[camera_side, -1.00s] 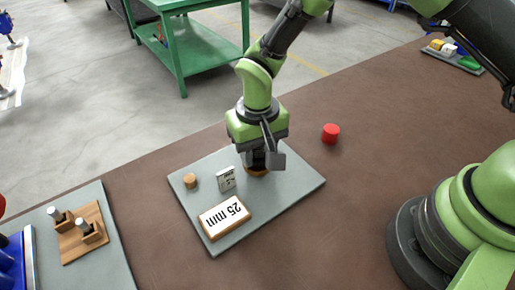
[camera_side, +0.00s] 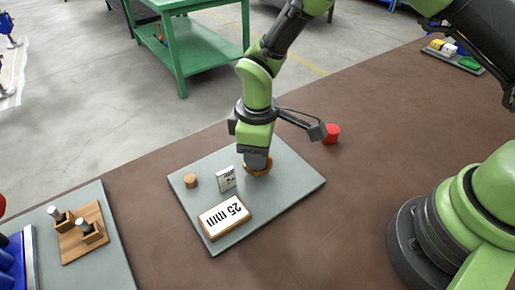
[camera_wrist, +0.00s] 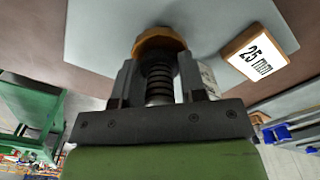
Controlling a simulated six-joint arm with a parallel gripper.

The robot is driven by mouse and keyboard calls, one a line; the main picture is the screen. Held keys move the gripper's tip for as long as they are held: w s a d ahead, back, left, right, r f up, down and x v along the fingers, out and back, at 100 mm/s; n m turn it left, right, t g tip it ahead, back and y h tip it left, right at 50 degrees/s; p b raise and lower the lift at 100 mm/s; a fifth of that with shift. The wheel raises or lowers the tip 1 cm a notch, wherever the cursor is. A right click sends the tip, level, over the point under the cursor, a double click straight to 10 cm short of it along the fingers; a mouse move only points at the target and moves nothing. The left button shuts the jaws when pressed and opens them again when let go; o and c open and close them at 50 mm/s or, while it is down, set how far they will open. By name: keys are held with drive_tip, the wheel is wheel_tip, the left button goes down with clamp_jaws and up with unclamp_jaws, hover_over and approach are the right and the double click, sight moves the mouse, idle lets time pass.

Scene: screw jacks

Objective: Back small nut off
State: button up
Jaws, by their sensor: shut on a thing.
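An orange-brown, six-sided nut (camera_wrist: 158,40) shows beyond my fingertips in the wrist view. A dark threaded screw (camera_wrist: 160,82) runs between my two fingers. In the side view the nut's orange rim (camera_side: 262,170) shows low on the grey plate (camera_side: 298,185), beneath my gripper (camera_side: 256,163). My gripper points straight down and is shut, with its fingers (camera_wrist: 158,72) on either side of the screw and their tips at the nut. The exact contact is partly hidden by the fingers.
A block marked 25 mm (camera_side: 224,217), a small white display (camera_side: 226,179) and a wooden cylinder (camera_side: 191,181) stand close by on the plate. A wooden rack (camera_side: 81,233) sits at the left.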

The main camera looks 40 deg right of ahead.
drive_tip(key=n, duration=0.5)
drive_tip(key=shift+f+n, duration=0.1)
drive_tip(key=shift+n, duration=2.5)
drive_tip(key=o, duration=0.9)
drive_tip(key=shift+r, duration=0.2)
wheel_tip(320, 180, up, 10)
drive_tip(key=shift+f, duration=0.15)
